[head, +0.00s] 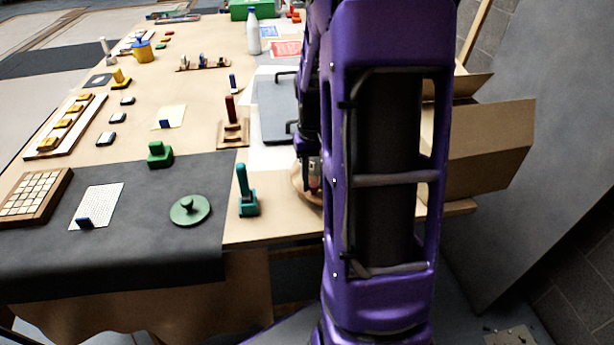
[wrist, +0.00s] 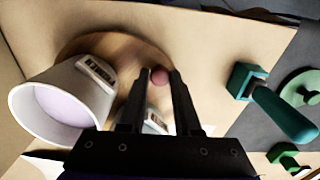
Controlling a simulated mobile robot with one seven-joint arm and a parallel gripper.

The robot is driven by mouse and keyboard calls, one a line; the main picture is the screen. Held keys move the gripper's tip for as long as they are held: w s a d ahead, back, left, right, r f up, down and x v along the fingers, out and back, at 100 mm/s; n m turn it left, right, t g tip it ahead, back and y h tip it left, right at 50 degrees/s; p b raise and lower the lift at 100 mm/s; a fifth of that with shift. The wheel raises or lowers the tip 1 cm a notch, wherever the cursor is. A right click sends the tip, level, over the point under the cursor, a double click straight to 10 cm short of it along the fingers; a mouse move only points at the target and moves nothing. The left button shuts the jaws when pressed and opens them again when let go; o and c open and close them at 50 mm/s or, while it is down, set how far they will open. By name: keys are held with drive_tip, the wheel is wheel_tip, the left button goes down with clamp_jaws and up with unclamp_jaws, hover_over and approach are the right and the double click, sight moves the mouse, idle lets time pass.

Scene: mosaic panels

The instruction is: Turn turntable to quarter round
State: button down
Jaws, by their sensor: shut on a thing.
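The turntable is a round wooden disc (wrist: 112,42) on the tan table; in the wrist view its near part is hidden by my gripper and a cup. A small reddish knob (wrist: 160,77) stands near its edge. My gripper (wrist: 158,74) is shut on this knob, with one fingertip on each side. A white cup (wrist: 42,92) with a label plate beside it stands at the left of the disc. In the head view only a sliver of the turntable (head: 299,180) shows, and my gripper (head: 313,186) is partly hidden behind my purple arm.
A teal block with an upright handle (head: 247,196) stands left of the turntable. A green round knobbed disc (head: 190,210) lies on the dark mat. A red-handled wooden stand (head: 232,125) and a grey panel (head: 277,108) are farther back. An open cardboard box (head: 480,150) is at right.

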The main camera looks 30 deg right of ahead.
drive_tip(key=shift+s+d+n, duration=0.5)
drive_tip(key=shift+s+n, duration=0.25)
drive_tip(key=shift+n, duration=0.35)
drive_tip(key=shift+s+d+n, duration=0.5)
drive_tip(key=shift+s+n, duration=0.25)
drive_tip(key=shift+n, duration=0.35)
drive_tip(key=shift+s+d+n+p, duration=0.2)
drive_tip(key=shift+s+d+n, duration=0.15)
drive_tip(key=shift+n, duration=0.25)
drive_tip(key=shift+s+d+n+p, duration=0.2)
drive_tip(key=shift+d+n, duration=0.2)
drive_tip(key=shift+n, duration=0.2)
drive_tip(key=shift+s+d+n, duration=0.35)
drive_tip(key=shift+d+n, duration=0.3)
drive_tip(key=shift+n, duration=0.25)
drive_tip(key=shift+d, duration=0.1)
drive_tip(key=c, duration=0.6)
unclamp_jaws()
